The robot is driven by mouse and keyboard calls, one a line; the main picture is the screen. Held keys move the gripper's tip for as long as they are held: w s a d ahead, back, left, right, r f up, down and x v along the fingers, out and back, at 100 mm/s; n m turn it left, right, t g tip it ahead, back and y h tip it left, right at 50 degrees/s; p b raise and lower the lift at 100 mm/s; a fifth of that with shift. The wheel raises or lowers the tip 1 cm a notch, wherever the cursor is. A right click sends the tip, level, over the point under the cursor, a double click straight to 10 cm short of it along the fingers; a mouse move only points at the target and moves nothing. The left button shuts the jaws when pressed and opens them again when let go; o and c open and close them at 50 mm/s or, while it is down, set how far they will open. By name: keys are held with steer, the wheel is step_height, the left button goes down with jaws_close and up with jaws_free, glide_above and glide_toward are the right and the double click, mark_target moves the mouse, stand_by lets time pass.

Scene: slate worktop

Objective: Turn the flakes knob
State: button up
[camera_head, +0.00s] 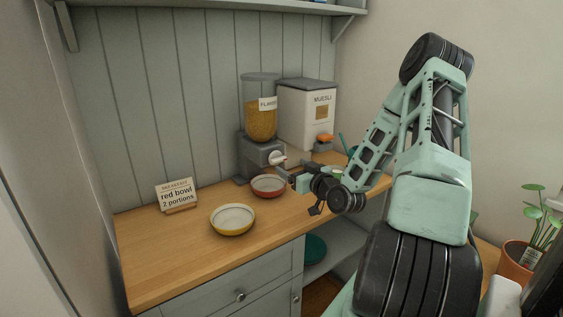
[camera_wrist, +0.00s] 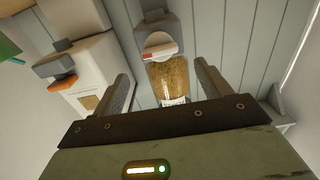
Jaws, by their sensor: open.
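The flakes dispenser (camera_head: 261,122) stands against the panelled wall, a clear cylinder of golden flakes on a grey base. Its knob (camera_head: 277,158), white with a red mark, faces forward. A red bowl (camera_head: 268,185) sits at its foot. My gripper (camera_head: 289,178) is just in front and slightly right of the knob, apart from it as far as I can tell. In the wrist view, the picture is upside down; the knob (camera_wrist: 160,51) and flakes cylinder (camera_wrist: 168,82) show between my open, empty fingers (camera_wrist: 164,70).
A white muesli dispenser (camera_head: 302,112) with an orange lever (camera_head: 325,138) stands to the right. A yellow bowl (camera_head: 232,220) is on the wooden worktop (camera_head: 165,262), front left. A card (camera_head: 177,194) reads "red bowl 2 portions". A potted plant (camera_head: 517,262) stands far right.

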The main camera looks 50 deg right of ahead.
mark_target(280, 159)
steer(key=p+x, duration=0.1)
steer(key=x, duration=0.6)
steer(key=shift+a, duration=0.1)
steer(key=shift+s, duration=0.1)
steer(key=c, duration=1)
